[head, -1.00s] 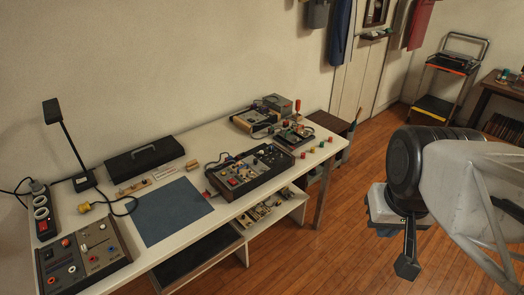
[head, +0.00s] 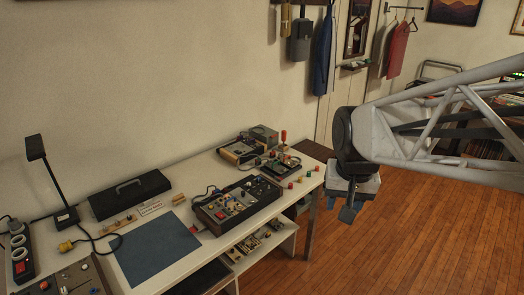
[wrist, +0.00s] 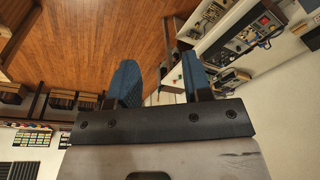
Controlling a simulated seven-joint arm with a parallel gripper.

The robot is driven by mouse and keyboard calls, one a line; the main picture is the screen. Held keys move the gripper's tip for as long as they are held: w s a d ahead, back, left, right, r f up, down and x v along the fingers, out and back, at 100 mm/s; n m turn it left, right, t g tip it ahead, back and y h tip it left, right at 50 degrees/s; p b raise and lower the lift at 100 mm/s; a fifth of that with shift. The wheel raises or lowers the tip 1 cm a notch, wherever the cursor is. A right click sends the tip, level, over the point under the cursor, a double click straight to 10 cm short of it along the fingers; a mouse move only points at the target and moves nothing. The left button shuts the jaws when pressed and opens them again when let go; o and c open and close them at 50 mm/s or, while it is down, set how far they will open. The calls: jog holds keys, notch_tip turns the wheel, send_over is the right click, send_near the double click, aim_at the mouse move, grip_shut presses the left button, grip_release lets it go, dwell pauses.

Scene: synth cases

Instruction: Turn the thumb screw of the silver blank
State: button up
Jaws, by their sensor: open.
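My gripper (head: 348,214) hangs at the right of the head view, over the wooden floor just beyond the right end of the white workbench. In the wrist view its two blue-padded fingers (wrist: 160,88) stand apart with nothing between them. I cannot pick out the silver blank or its thumb screw for certain. Small metal and coloured parts sit on the black control panel (head: 238,203) on the bench, too small to tell apart. The panel is well to the left of my gripper and apart from it.
The white workbench (head: 220,170) also carries a blue mat (head: 155,248), a black case (head: 130,194), a desk lamp (head: 48,180) and several electronic boxes at its far end. Grey boxes (head: 301,40) and clothes hang on the wall. The floor (head: 420,240) right of the bench is clear.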

jog(key=w+a+f+m, duration=0.1)
jog(key=w+a, duration=0.1)
jog(key=w, duration=0.4)
jog(key=w+a+f, duration=0.2)
jog(key=w+a, duration=0.1)
jog(key=w, duration=0.4)
jog(key=m+g, duration=0.2)
jog(key=m, duration=0.1)
send_over(252, 200)
notch_tip(252, 200, down, 22)
jog(key=shift+f, duration=0.1)
jog(key=shift+w+a+f, duration=0.1)
jog(key=shift+w+f, duration=0.05)
jog(key=shift+f, duration=0.05)
jog(key=shift+f, duration=0.15)
jog(key=shift+f, duration=3.75)
